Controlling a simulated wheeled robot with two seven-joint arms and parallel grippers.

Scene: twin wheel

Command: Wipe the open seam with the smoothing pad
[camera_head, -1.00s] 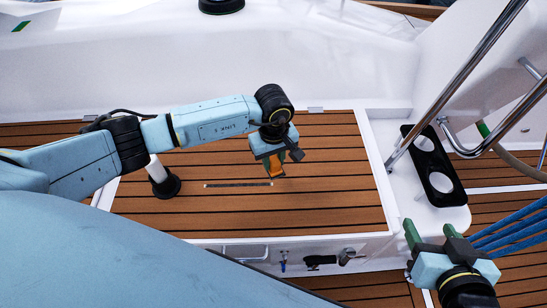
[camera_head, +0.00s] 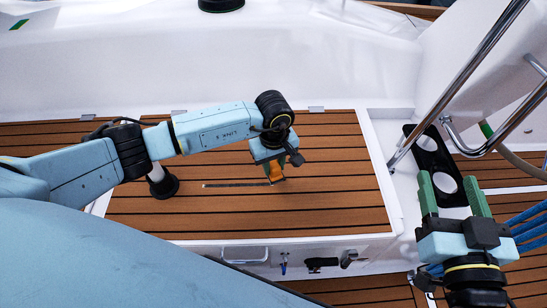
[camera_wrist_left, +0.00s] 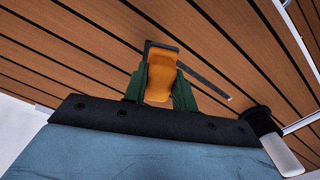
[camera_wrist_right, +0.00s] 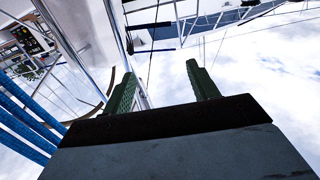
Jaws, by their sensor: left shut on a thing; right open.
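My left gripper (camera_head: 274,165) is shut on the orange smoothing pad (camera_head: 276,173), above the teak hatch at the right end of the open seam (camera_head: 236,185). The seam is a short dark grey strip between planks. In the left wrist view the pad (camera_wrist_left: 161,75) sits between the green fingers (camera_wrist_left: 160,88), with the seam (camera_wrist_left: 205,80) running away beside it; I cannot tell if the pad touches the deck. My right gripper (camera_head: 455,188) is open and empty, by the black cup holder; its fingers (camera_wrist_right: 160,88) also show apart in the right wrist view.
A black-based post (camera_head: 162,183) stands on the hatch left of the seam. The black cup holder (camera_head: 413,140) and steel rails (camera_head: 465,75) are at the right, with blue ropes (camera_head: 530,225) below. The hatch front (camera_head: 372,243) has a handle and latches.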

